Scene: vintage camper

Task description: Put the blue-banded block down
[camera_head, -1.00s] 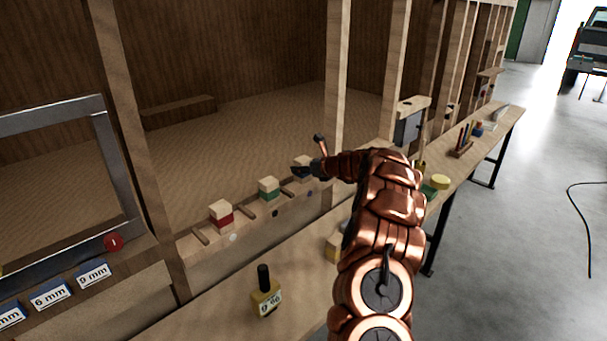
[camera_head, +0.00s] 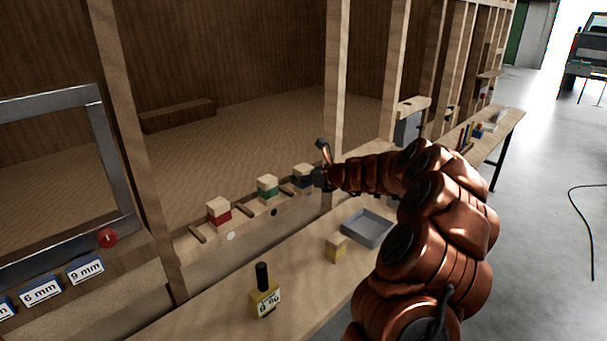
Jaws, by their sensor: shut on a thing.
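The blue-banded block (camera_head: 301,171), pale wood with a dark blue band, is at the far right of a row on the wooden ledge (camera_head: 197,253). My gripper (camera_head: 316,176) is at its right side and shut on it; the dark fingers partly hide it. The block looks upright and at ledge level, but I cannot tell whether its underside touches the ledge. A red-banded block (camera_head: 219,213) and a green-banded block (camera_head: 267,188) stand to its left, with wooden divider strips between.
On the bench below are a yellow bottle (camera_head: 265,300) with a black cap, a yellow-banded block (camera_head: 336,249) and a grey tray (camera_head: 369,229). An upright post (camera_head: 337,80) rises just behind my gripper. A metal frame (camera_head: 118,165) stands at left.

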